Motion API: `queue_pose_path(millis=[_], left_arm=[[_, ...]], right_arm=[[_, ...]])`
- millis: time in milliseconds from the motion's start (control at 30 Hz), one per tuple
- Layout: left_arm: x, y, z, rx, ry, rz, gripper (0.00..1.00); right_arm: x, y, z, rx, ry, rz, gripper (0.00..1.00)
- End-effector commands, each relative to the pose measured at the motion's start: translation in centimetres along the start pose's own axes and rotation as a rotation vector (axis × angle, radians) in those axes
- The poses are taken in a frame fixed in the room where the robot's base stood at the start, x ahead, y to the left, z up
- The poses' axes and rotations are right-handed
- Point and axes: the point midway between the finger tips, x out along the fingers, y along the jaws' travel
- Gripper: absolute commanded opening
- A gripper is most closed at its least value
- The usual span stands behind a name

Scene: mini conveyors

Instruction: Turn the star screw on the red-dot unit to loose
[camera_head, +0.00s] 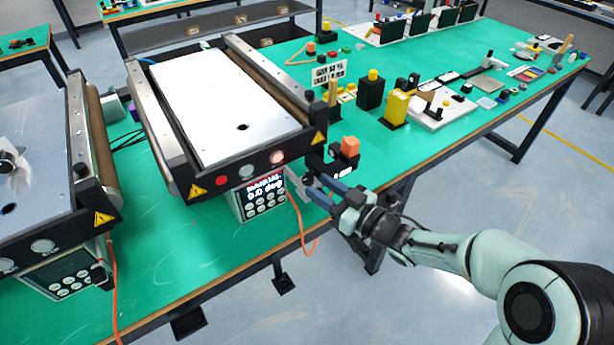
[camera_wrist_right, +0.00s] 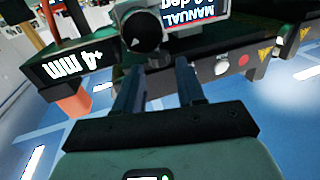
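The red-dot unit is the middle mini conveyor (camera_head: 240,120), with a white top plate and a red dot (camera_head: 222,181) on its black front face. The dot also shows in the right wrist view (camera_wrist_right: 243,60). A dark round knob, apparently the star screw (camera_wrist_right: 143,33), sits just beyond my right fingertips in the right wrist view. In the head view my fingers largely hide that spot. My right gripper (camera_head: 314,187) is at the unit's front right corner. Its two fingers stand apart with nothing between them in the wrist view (camera_wrist_right: 158,68). My left gripper is not in view.
A control box (camera_head: 262,198) with a lit display hangs under the unit's front, and an orange cable (camera_head: 303,232) hangs beside my gripper. An orange block (camera_head: 348,146) stands close to the right. A second conveyor (camera_head: 40,170) is at left. Free floor lies in front of the table.

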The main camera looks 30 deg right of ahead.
Motion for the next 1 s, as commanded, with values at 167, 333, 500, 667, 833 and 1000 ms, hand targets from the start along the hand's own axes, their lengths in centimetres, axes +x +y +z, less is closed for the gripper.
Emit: queue_pose_path(millis=[167,333,500,667,833,1000], left_arm=[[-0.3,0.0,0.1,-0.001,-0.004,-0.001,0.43],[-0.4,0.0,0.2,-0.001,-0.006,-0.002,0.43],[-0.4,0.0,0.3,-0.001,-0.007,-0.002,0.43],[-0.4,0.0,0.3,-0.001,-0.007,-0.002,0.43],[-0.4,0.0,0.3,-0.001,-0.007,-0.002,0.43],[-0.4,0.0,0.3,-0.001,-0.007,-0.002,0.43]], right_arm=[[-3.9,0.0,-0.1,0.0,0.002,0.004,0.39],[-6.0,0.0,-0.1,-0.001,0.003,0.002,0.39],[-6.7,-0.1,-0.1,0.001,0.002,0.0,0.39],[-6.7,-0.1,-0.1,0.001,0.003,0.0,0.39],[-6.7,-0.1,-0.1,0.001,0.003,-0.001,0.39],[-6.7,-0.1,-0.1,0.001,0.002,0.0,0.39]])
